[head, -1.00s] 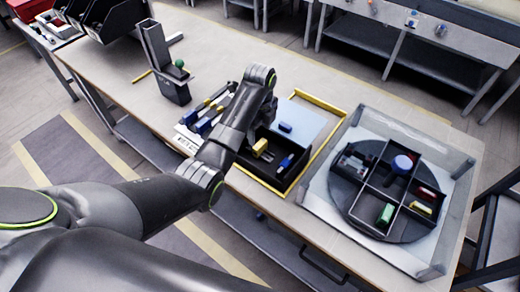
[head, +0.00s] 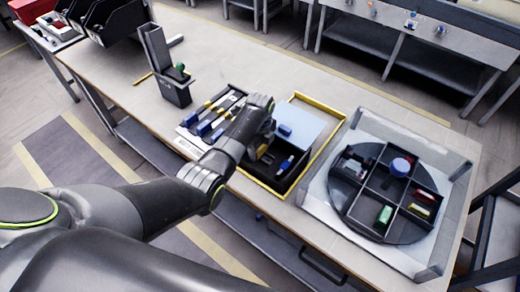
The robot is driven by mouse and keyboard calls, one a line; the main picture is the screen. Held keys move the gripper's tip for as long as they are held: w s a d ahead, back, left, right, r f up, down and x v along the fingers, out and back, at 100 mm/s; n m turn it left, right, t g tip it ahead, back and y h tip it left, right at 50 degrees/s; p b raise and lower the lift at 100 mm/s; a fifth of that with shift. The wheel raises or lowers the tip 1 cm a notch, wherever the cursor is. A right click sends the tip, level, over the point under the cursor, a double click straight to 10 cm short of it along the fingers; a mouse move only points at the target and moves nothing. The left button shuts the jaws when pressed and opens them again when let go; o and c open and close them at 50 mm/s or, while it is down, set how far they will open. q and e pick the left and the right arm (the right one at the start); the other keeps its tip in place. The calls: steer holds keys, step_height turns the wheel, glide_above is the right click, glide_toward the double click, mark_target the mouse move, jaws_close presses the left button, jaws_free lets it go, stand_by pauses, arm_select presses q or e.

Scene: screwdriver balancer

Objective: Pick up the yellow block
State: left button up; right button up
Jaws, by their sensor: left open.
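A yellow block (head: 262,149) is in the black, yellow-edged bin (head: 281,186) at the middle of the bench, mostly hidden by my left gripper. My left gripper (head: 265,156) reaches down into that bin, over or beside the block, with its jaws open. Whether the fingers touch the block cannot be told. My right gripper is out of view.
A blue piece (head: 286,164) lies in the bin and a blue block (head: 285,130) on the pale panel (head: 305,123) behind it. Screwdrivers (head: 207,124) lie left of my gripper. A dark upright holder (head: 174,91) stands further left. A pale frame (head: 318,205) surrounds the round tray.

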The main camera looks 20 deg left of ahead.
arm_select(q)
steer(key=shift+c, duration=0.3)
steer(key=c, duration=1)
steer(key=shift+r, duration=0.1)
step_height(320, 180, up, 10)
steer(key=shift+f+b, duration=0.1)
steer(key=shift+b, duration=0.35)
